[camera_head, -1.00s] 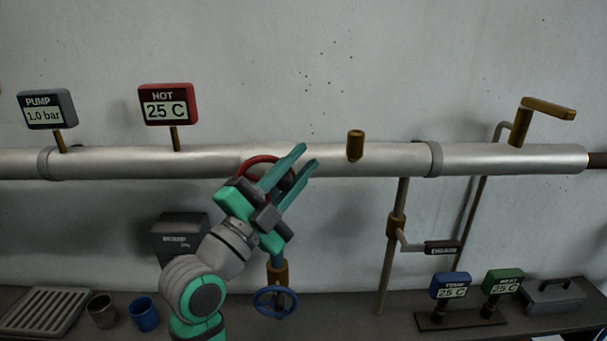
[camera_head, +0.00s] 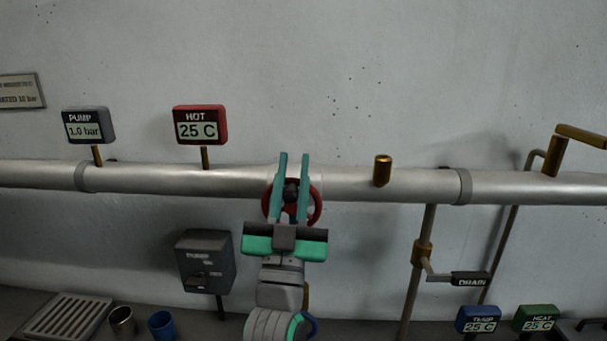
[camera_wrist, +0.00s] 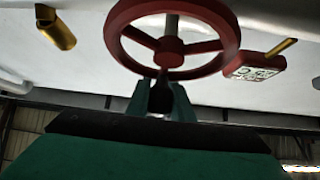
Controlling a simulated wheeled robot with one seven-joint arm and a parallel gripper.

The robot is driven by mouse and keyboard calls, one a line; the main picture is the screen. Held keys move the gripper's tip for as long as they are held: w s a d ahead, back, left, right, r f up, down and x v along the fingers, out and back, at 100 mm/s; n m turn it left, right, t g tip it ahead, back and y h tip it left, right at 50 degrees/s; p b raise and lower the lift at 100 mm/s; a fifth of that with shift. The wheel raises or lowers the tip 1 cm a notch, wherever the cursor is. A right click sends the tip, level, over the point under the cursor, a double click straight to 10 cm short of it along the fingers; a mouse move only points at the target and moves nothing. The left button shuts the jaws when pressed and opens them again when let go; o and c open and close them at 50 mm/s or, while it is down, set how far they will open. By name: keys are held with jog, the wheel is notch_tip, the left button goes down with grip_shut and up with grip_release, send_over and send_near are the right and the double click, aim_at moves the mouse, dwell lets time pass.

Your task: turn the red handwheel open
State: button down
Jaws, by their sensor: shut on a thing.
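The red handwheel (camera_head: 317,205) sits at the middle of the pale pipe, partly hidden behind my gripper (camera_head: 294,160). In the wrist view the handwheel (camera_wrist: 172,47) shows its full rim, spokes and hub. My gripper points upward with its two green fingers across the wheel, one on each side of a dark knob (camera_head: 291,190). In the wrist view my gripper (camera_wrist: 164,96) is closed around this dark part at the near rim. The exact contact is hard to see.
The red HOT display (camera_head: 200,125) reads 25 C and the PUMP display (camera_head: 88,125) reads 1.0 bar.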

jog(key=n+y, duration=0.2)
jog(key=a+n+y, duration=0.1)
jog(key=n+y, duration=0.4)
jog(key=shift+w+a+f+g, duration=0.1)
jog(key=shift+a+g, duration=0.2)
jog(key=shift+a, duration=0.05)
jog(key=n+g+y, duration=0.1)
jog(key=n+y, duration=0.1)
jog(key=a+n+g+y, duration=0.1)
jog(key=n+y, duration=0.1)
jog(key=n, duration=0.1)
jog(key=shift+a+f, duration=0.15)
jog(key=shift+f, duration=0.05)
jog(key=shift+a+f+n+g+y, duration=0.35)
jog(key=shift+n+g+y, duration=0.45)
jog(key=shift+n, duration=0.5)
jog(key=shift+a+f+n+g+y, duration=0.2)
jog(key=shift+a+n+g+y, duration=0.45)
jog(key=shift+n, duration=0.65)
jog(key=shift+a+f+n+g+y, duration=0.25)
jog(key=shift+n+g+y, duration=0.65)
jog(key=shift+n, duration=0.4)
jog(key=shift+g, duration=0.25)
jog(key=c, duration=1.6)
grip_release()
jog(key=shift+o, duration=0.2)
jog(key=v, duration=1)
jog(key=shift+s+d+f, duration=0.15)
jog(key=shift+s+f, duration=0.1)
jog(key=shift+f, duration=0.05)
